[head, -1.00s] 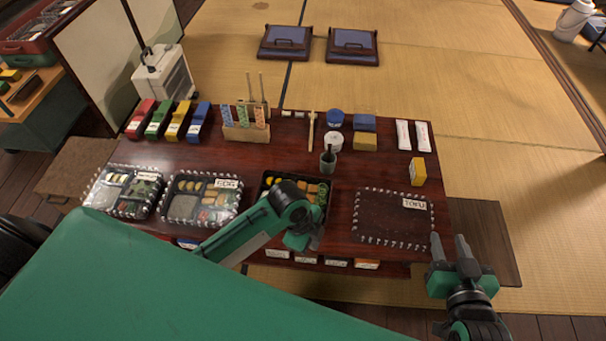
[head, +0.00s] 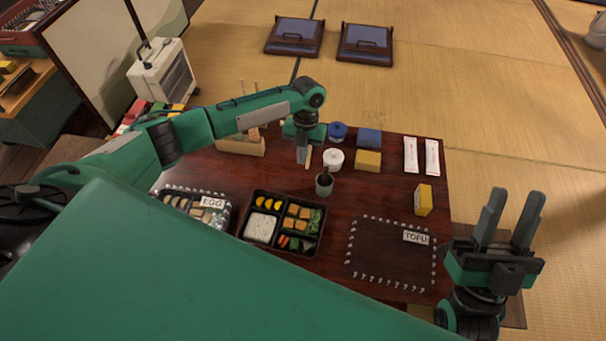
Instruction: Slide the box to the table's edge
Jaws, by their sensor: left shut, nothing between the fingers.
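An open black bento box (head: 247,245) with rice, yellow pieces and vegetables in its compartments lies on the dark red table (head: 385,195), left of the mat labelled TOFU. My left gripper (head: 303,160) is shut and empty. It points down beyond the bento box, close to the wooden stick and the dark cup, apart from the box. My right gripper (head: 515,200) is open and empty, off to the right of the table. The table's near edge is mostly hidden behind my green body.
A dark cup (head: 324,184), white jar (head: 333,159), blue jar (head: 338,132) and yellow block (head: 367,161) stand beyond the box. The TOFU mat (head: 390,250) is bare.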

